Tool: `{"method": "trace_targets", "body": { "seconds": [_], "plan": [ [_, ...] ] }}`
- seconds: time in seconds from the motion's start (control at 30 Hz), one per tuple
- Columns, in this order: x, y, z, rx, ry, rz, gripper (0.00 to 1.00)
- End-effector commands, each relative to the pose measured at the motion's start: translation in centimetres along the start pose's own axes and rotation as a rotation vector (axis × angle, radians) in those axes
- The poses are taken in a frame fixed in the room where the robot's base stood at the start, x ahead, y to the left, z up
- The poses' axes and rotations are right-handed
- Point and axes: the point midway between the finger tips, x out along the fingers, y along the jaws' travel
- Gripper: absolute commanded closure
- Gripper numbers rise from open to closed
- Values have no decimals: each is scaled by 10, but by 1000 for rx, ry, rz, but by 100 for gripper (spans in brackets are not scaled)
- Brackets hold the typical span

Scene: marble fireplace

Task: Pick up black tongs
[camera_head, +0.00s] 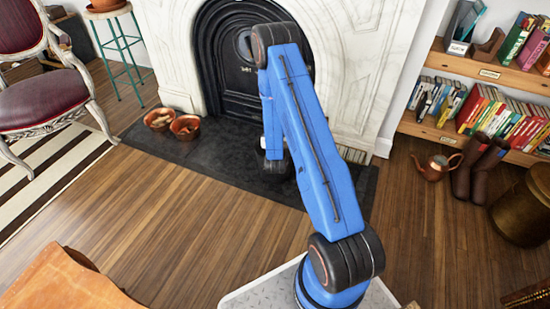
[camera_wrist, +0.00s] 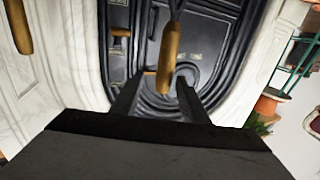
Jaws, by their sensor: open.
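In the wrist view, which looks upside down, my gripper (camera_wrist: 159,82) is open, with its two dark fingers apart. A tool with a brown-gold handle (camera_wrist: 168,55) and a thin dark shaft shows in line with the gap between the fingertips. I cannot tell whether the handle is between the fingers or beyond them. Only the handle and part of the shaft show, so I cannot tell whether this is the black tongs. A second similar handle (camera_wrist: 19,28) is cut off at the upper left. In the head view my blue arm hides the gripper and these tools.
The black fireplace door (camera_head: 225,50) and marble surround (camera_head: 168,45) stand close behind. Two bowls (camera_head: 158,119) (camera_head: 186,127) sit on the dark hearth (camera_head: 225,160). A teal stool (camera_head: 122,50) and chair (camera_head: 45,100) are left. A bookshelf (camera_head: 410,127) and copper teapot (camera_head: 435,168) are right.

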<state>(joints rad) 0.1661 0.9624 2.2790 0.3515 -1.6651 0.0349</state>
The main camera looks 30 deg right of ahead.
Motion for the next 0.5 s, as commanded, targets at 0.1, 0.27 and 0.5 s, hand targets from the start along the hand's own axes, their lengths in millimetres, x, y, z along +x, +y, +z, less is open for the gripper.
{"method": "trace_targets", "body": {
  "seconds": [0.1, 0.27, 0.5],
  "plan": [
    [8, 0, 0, 0, 0, -1, 59],
    [18, -2, 1, -1, 1, 0, 59],
    [50, -6, 4, 1, 1, 1, 59]
  ]
}}
